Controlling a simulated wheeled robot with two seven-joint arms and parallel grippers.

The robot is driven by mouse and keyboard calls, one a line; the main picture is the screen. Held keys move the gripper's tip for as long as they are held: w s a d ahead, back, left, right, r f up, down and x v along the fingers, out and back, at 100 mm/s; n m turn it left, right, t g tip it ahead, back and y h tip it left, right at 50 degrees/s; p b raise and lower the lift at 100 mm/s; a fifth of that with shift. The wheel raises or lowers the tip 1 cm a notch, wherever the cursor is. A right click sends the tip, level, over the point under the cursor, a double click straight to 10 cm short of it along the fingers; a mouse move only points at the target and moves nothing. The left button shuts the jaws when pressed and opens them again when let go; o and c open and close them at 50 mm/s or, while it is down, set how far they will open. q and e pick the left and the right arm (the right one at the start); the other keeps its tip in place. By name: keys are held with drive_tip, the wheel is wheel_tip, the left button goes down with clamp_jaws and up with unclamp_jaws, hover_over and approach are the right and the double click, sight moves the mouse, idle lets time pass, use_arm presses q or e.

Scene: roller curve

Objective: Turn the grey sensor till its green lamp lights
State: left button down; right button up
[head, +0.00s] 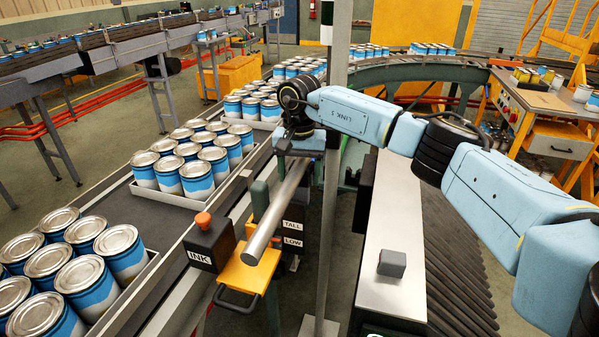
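A small dark grey block (391,263) lies on the pale metal cover at the lower right. A grey-green upright block (260,198) stands beside the conveyor, left of a long grey cylinder (278,212). I cannot tell which of these is the sensor, and I see no lit green lamp on either. My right arm comes in from the right; its gripper (290,158) is at the top end of the cylinder, near the post. Its fingers are too small and dark to show whether they are open or shut, or touch the cylinder. My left gripper is out of view.
A conveyor with trays of blue and white cans (190,160) runs along the left. A black INK box (209,243) with an orange knob and a yellow bracket (248,272) stand in front. A metal post (332,200) rises beside TALL and LOW labels (292,233). Rollers (452,265) lie right.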

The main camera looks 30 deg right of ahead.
drive_tip(key=shift+m, duration=1)
drive_tip(key=o, duration=1)
wheel_tip(320, 180, up, 14)
drive_tip(key=shift+f+b, duration=0.25)
drive_tip(key=shift+b, duration=0.5)
